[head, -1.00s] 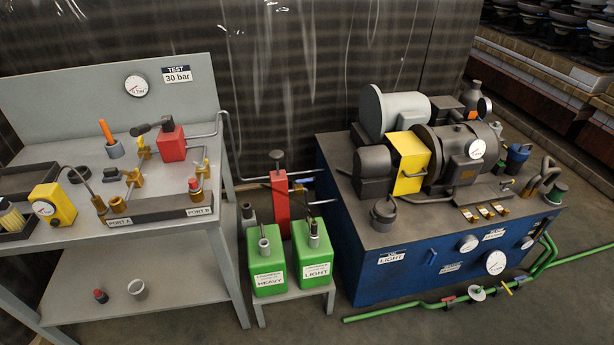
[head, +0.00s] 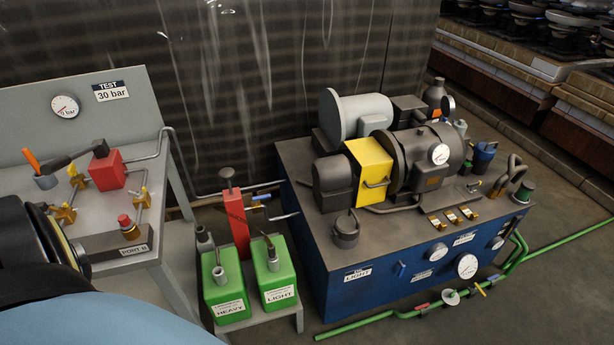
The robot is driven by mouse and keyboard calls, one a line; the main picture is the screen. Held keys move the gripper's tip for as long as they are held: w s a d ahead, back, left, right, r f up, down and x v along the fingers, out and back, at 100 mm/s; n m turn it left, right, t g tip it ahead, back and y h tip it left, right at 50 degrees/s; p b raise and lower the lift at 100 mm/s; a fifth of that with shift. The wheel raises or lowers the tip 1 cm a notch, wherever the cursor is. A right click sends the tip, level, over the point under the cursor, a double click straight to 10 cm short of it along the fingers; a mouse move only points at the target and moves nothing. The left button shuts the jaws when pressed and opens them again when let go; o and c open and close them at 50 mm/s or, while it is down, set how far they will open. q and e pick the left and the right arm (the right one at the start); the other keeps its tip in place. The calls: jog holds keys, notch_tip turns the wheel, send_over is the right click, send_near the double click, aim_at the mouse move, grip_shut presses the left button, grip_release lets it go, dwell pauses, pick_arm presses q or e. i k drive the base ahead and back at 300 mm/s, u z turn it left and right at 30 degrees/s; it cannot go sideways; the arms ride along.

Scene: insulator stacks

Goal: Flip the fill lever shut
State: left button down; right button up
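No lever carries a readable "fill" label, so I cannot tell which one is the fill lever. A small blue-handled lever (head: 261,197) sits beside the red hand pump (head: 237,224). Another small blue handle (head: 400,269) is on the front of the blue power unit (head: 340,300). Part of my arm covers the bench's lower left. Neither gripper is in view.
Green cans labelled HEAVY (head: 224,286) and LIGHT (head: 274,272) stand on a low stand between bench and power unit. Green pipe (head: 370,322) runs along the floor in front of the unit. A red block with a dark handle (head: 105,170) is on the bench.

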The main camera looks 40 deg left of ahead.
aim_at(255, 200)
jog(key=u, duration=0.2)
jog(key=i, duration=0.85)
jog(key=u, duration=0.7)
